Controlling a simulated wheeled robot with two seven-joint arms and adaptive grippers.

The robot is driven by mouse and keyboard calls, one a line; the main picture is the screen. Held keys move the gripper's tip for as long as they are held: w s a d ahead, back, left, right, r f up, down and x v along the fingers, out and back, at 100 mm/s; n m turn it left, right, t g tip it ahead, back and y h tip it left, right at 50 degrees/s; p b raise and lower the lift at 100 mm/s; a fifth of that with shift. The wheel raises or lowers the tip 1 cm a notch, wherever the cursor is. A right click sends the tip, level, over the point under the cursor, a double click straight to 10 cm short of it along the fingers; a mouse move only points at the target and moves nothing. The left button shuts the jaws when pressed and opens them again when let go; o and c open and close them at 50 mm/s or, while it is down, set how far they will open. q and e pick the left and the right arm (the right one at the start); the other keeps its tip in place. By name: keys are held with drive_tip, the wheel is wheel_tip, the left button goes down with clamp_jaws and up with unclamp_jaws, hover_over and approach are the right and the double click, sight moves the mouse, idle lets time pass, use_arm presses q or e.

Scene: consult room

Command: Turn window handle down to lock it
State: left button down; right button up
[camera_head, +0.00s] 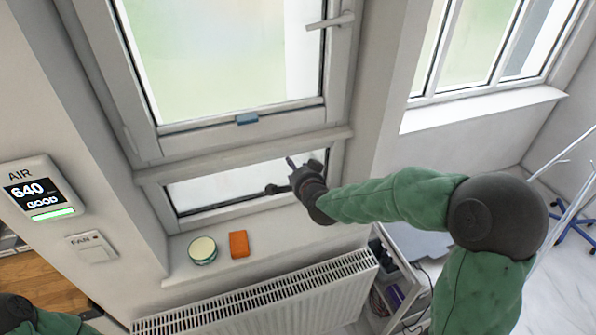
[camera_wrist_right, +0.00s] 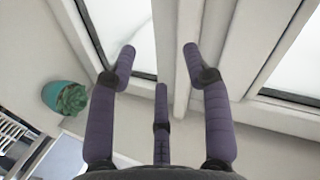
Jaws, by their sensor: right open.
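The window handle (camera_head: 330,21) is a pale lever on the right side of the upper window's frame, lying almost level with its free end to the left. The window sash (camera_head: 240,122) looks closed in its frame. My right gripper (camera_head: 290,173) is in front of the lower pane, well below the handle and apart from it. Its dark fingers are spread and empty, as the right wrist view (camera_wrist_right: 158,68) also shows. The handle cannot be made out in the wrist view. Of my left arm only a part shows at the bottom left; its gripper is out of view.
A round tin (camera_head: 203,250) and an orange block (camera_head: 239,244) stand on the sill above a white radiator (camera_head: 255,300). An air monitor (camera_head: 38,190) hangs on the left wall. A potted plant (camera_wrist_right: 66,97) shows in the wrist view. The space before the upper pane is clear.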

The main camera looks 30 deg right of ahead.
clamp_jaws()
drive_tip(key=d+r+n+t+h+p, duration=0.1)
drive_tip(key=d+r+n+t+p, duration=0.2)
drive_tip(key=r, duration=0.7)
drive_tip(key=d+r+n+t+h, duration=0.1)
drive_tip(key=d+r+n+t, duration=0.2)
drive_tip(key=r, duration=0.8)
drive_tip(key=s+d+r+n+t+y+p, duration=0.1)
drive_tip(key=s+r+n+t+y, duration=0.15)
drive_tip(key=r+n, duration=0.4)
drive_tip(key=s+r+n+t+y+p, duration=0.1)
drive_tip(key=s+r+n+t, duration=0.2)
drive_tip(key=r, duration=0.7)
drive_tip(key=w+r+g+p, duration=0.1)
drive_tip(key=w+r+p, duration=0.35)
drive_tip(key=w, duration=0.35)
drive_tip(key=shift+w+d+f, duration=0.1)
drive_tip(key=shift+d+f, duration=0.15)
drive_tip(key=shift+f, duration=0.4)
drive_tip(key=shift+w+d+f, duration=0.1)
drive_tip(key=shift+d+f, duration=0.2)
drive_tip(key=shift+f, duration=0.35)
drive_tip(key=shift+d+f, duration=0.25)
drive_tip(key=shift+f, duration=0.4)
